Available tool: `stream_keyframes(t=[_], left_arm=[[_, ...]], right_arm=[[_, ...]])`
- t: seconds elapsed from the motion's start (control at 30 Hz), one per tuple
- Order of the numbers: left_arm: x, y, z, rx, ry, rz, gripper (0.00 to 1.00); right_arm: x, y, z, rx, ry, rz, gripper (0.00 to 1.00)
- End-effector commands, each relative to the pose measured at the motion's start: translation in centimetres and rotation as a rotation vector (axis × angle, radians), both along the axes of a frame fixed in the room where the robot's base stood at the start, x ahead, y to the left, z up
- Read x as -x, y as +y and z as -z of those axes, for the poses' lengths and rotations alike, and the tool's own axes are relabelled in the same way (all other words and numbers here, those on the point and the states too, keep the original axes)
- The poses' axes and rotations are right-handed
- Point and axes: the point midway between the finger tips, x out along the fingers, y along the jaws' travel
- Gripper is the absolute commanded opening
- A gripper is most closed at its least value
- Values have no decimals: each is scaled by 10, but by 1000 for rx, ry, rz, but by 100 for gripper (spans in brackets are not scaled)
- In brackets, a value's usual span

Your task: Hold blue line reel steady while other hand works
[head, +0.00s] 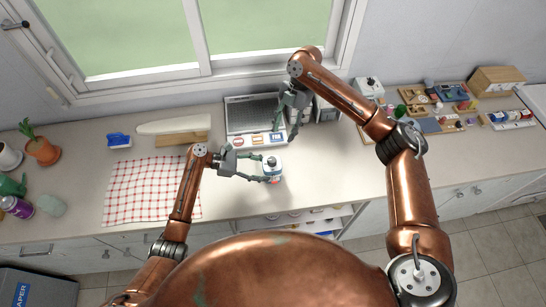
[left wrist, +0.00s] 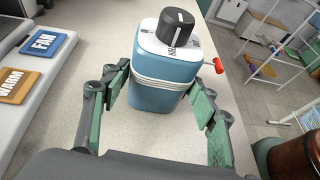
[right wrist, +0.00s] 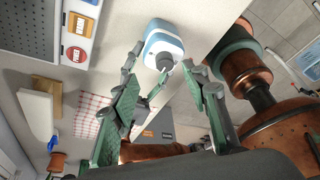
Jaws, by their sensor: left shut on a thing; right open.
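The blue line reel (left wrist: 157,85) is a rounded blue box with white bands around it, a white top, a black knob (left wrist: 178,28) and a small red lever on its side. It stands upright on the counter in the head view (head: 272,168). My left gripper (head: 260,168) is shut on it, one finger on each side, in the left wrist view. My right gripper (head: 286,128) is open and empty, above and behind the reel. In the right wrist view the reel (right wrist: 163,40) shows beyond the open fingers, apart from them.
A grey panel (head: 254,112) with labelled buttons lies behind the reel. A red checked cloth (head: 150,190) lies to the left, with a blue brush (head: 119,140) behind it. Small parts and trays crowd the right. Counter right of the reel is clear.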

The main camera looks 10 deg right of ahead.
Motion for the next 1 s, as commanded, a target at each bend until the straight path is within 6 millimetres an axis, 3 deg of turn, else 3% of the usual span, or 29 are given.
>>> stream_keyframes(t=[0.17, 0.7, 1.0], left_arm=[[0, 0, 1, -1, 0, 0, 33], [0, 0, 0, 0, 0, 0, 33], [0, 0, 0, 0, 0, 0, 33]], right_arm=[[15, 16, -3, -16, 20, -64, 42], [40, 41, 84, -15, 20, -61, 42], [45, 47, 103, -15, 18, -60, 42]])
